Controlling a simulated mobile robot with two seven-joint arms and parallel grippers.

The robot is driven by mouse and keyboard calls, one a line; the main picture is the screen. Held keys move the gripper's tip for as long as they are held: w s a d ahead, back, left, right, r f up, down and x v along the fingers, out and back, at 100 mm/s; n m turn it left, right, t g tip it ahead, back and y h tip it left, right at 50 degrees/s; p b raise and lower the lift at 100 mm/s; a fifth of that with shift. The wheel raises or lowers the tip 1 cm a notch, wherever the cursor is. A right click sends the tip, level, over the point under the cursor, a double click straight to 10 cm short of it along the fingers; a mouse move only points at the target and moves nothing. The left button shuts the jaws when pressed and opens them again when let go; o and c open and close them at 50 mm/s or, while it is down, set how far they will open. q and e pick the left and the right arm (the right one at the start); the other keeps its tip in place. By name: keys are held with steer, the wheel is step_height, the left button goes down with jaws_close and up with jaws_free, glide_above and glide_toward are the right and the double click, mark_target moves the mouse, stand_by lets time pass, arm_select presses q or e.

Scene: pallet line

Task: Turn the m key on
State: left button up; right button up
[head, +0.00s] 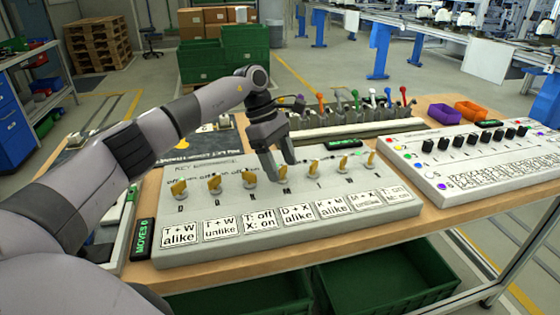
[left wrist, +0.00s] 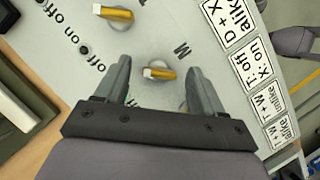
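The key panel (head: 190,246) is a pale sloped box with a row of yellow-handled keys and letter labels below them. The m key (left wrist: 160,73) has a yellow handle with a pale end and the letter M beside it. In the head view the m key (head: 284,174) is partly hidden by my left gripper (head: 279,164). My left gripper (left wrist: 158,88) is open, with one finger on each side of the m key in the left wrist view. I see no clear contact with the handle. Which marking the handle points at is hard to tell. My right gripper is not in view.
Neighbouring keys (head: 249,180) (head: 314,169) stand close on both sides. A display (head: 143,239) reads MOVES 0. Printed cards (head: 297,216) line the panel's front. Another panel with black knobs (head: 470,160) stands at right, and a rack with coloured levers (head: 345,119) is behind.

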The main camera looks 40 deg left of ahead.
arm_select(q)
steer(key=shift+r, duration=0.1)
steer(key=v, duration=0.7)
stand_by(0.6)
